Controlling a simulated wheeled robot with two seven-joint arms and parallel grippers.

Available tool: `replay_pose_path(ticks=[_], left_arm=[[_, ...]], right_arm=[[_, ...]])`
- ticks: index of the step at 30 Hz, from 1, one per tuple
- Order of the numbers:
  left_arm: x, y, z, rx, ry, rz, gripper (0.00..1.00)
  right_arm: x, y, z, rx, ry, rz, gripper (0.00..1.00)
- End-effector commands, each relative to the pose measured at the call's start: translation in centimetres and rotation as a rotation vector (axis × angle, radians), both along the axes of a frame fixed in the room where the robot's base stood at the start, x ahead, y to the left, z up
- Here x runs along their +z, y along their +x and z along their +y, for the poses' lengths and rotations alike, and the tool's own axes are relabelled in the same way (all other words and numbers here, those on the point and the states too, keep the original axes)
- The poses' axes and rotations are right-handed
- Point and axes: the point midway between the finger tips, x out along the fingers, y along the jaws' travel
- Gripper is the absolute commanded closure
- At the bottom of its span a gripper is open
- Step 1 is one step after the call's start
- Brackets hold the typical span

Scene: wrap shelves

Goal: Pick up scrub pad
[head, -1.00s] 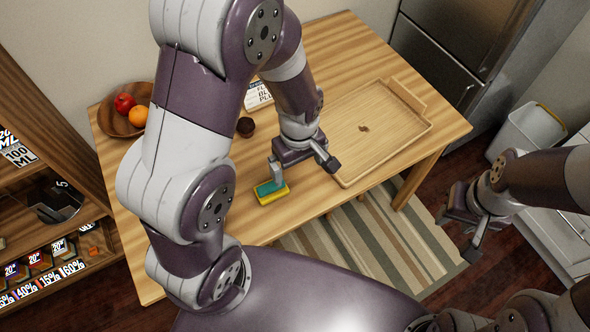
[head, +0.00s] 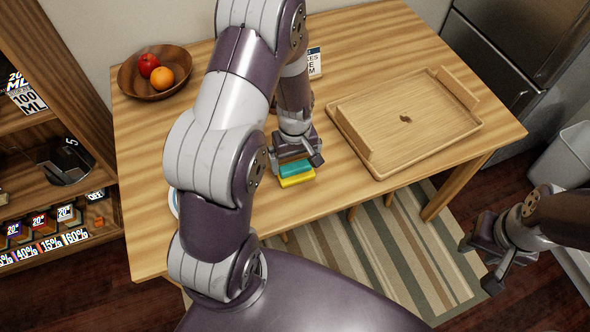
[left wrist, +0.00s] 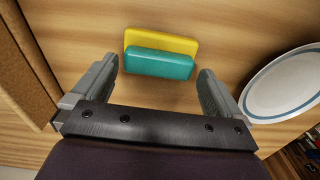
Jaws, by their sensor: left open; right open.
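The scrub pad (head: 296,171), teal on one face and yellow on the other, lies on the wooden table near its front edge. It also shows in the left wrist view (left wrist: 160,63), ahead of and between the two fingers, apart from both. My left gripper (head: 297,160) is open and close to the pad; in the left wrist view (left wrist: 158,88) nothing is between its fingertips except the pad just beyond. My right gripper (head: 480,268) is open and empty, off the table's right front side, above the floor.
A wooden tray (head: 440,75) lies on the table's right. A wooden bowl (head: 135,87) with fruit stands at the back left. A white plate with a blue ring (left wrist: 285,88) lies near the pad. A box with print (head: 315,62) stands behind my left arm. Shelves (head: 60,130) stand left.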

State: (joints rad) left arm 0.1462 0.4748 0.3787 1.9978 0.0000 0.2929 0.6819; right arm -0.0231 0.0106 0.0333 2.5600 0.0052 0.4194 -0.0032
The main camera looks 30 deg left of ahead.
Motion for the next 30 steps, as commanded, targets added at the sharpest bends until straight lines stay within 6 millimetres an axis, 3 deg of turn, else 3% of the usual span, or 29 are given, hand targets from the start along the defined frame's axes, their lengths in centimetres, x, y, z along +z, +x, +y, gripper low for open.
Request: replay_pose_path(ticks=[3,10,14,16,17,25,30], left_arm=[[-1.5,0.1,0.0,0.000,0.000,-0.001,0.00],[-1.7,0.1,0.0,0.001,0.001,-0.004,0.00],[-1.7,0.1,0.0,0.001,0.000,-0.003,0.40],[-1.7,0.1,0.0,0.001,0.000,-0.003,0.40],[-1.7,0.1,0.0,0.001,0.000,-0.003,0.45],[-1.2,0.1,0.0,0.001,0.001,-0.004,0.45],[1.0,0.2,0.0,0.001,0.001,-0.006,0.45]], right_arm=[[-0.1,0.0,0.0,0.000,0.000,0.000,0.57],[-0.1,0.0,0.0,0.000,0.000,0.000,0.57],[-0.1,0.0,0.0,0.000,0.000,0.000,0.57],[-0.1,0.0,0.0,0.000,0.000,0.000,0.57],[-0.1,0.0,0.0,0.000,0.000,0.000,0.57],[-0.1,0.0,0.0,0.000,0.000,0.000,0.57],[0.0,0.0,0.0,0.000,0.000,0.000,0.57]])
